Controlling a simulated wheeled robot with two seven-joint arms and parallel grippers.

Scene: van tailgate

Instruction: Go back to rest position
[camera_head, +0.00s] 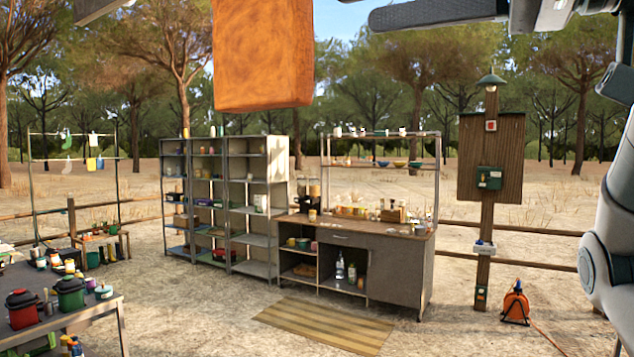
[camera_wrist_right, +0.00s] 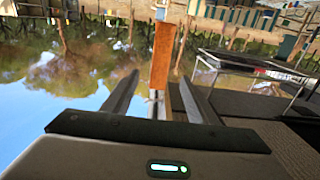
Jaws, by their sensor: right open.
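My right arm comes in along the right edge of the head view. A dark finger of my right gripper (camera_head: 435,14) points left along the top edge there. In the right wrist view, which looks upside down, my right gripper (camera_wrist_right: 158,80) is open, its two fingers spread apart. An orange-brown slab (camera_wrist_right: 161,52) shows in line with the gap between them, and I see space on both sides of it. In the head view an orange slab (camera_head: 262,55) hangs at the top, left of the finger; its upper end is cut off.
A wooden workbench (camera_head: 390,262) stands ahead, with grey shelves (camera_head: 258,205) to its left. A table with pots (camera_head: 100,312) is at the lower left. A wooden post board (camera_head: 490,158) stands at right. Sandy ground with a striped mat (camera_head: 325,325) lies between.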

